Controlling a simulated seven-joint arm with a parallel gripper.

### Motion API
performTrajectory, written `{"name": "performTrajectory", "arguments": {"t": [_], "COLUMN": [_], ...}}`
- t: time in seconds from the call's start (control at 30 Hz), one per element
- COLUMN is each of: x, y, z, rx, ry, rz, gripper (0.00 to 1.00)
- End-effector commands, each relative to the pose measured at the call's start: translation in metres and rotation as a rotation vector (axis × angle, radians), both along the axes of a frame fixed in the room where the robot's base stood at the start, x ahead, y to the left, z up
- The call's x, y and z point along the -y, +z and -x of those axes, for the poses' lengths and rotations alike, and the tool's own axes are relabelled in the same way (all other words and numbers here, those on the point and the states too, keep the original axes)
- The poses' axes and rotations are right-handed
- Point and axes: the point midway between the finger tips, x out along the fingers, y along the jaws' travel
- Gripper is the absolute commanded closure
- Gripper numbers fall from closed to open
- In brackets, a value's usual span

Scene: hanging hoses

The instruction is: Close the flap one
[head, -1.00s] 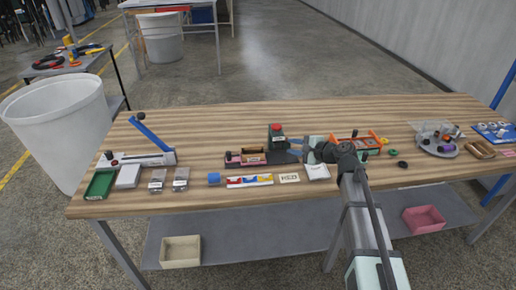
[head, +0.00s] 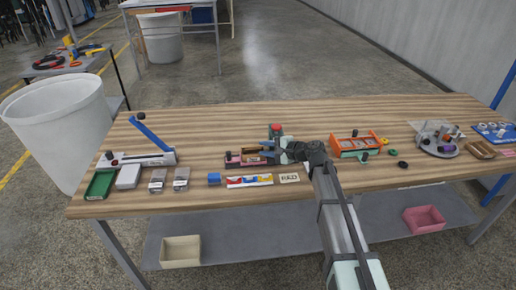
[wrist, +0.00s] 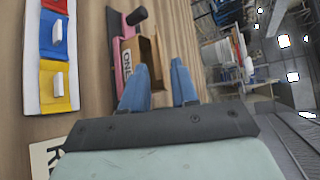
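A pink box (head: 234,160) on a dark base sits near the middle of the bench. In the wrist view its pink side (wrist: 122,48) carries a label (wrist: 127,62) reading ONE, beside a brown part (wrist: 148,52). I cannot tell clearly whether that part is the flap or the box's inside. My gripper (head: 266,150) is at the right end of the pink box. In the wrist view its two blue fingers (wrist: 162,85) are apart with nothing seen held between them. The left finger overlaps the box's near end; contact cannot be told.
A black knob (wrist: 136,16) stands on the dark base. A red-topped block (head: 276,131) is just behind my gripper. An orange box (head: 357,145) stands to the right.

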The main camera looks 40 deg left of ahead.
Motion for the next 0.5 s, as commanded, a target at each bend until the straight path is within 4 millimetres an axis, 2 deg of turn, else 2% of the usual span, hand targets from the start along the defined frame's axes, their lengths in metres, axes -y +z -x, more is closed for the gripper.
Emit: {"name": "performTrajectory", "arguments": {"t": [0.03, 0.2, 0.5], "x": [-0.009, -0.027, -0.037], "y": [-0.003, -0.01, -0.013], "z": [0.0, 0.001, 0.003], "rx": [-0.001, -0.001, 0.0], "ry": [0.002, 0.0, 0.001], "rz": [0.0, 0.0, 0.0], "gripper": [0.71, 0.71, 0.71]}}
